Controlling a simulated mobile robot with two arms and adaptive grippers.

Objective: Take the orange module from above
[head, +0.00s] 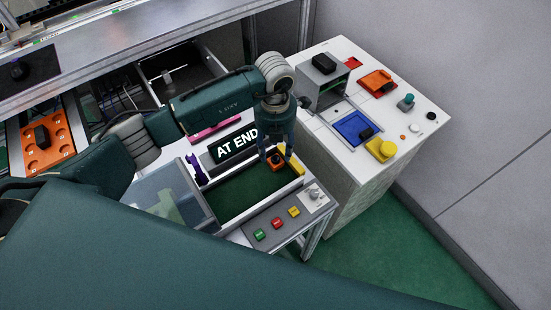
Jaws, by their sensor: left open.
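The orange module (277,161), with a dark centre, sits in the right part of the green-floored tray (236,195), near its far right corner. It is partly hidden by my left gripper. My left gripper (275,153) points down from above, open, with one finger on each side of the module as seen here. I cannot tell whether the fingers touch it or are still above it. A yellow part (295,165) lies close beside the module, by the tray's right wall. My right gripper does not show.
A sign reading "AT END" (236,145) stands behind the tray, with a purple figure (197,170) at its left. Red, green and yellow buttons (277,223) line the front panel. A white cabinet (420,110) at right carries a blue tray (352,126) and several coloured parts.

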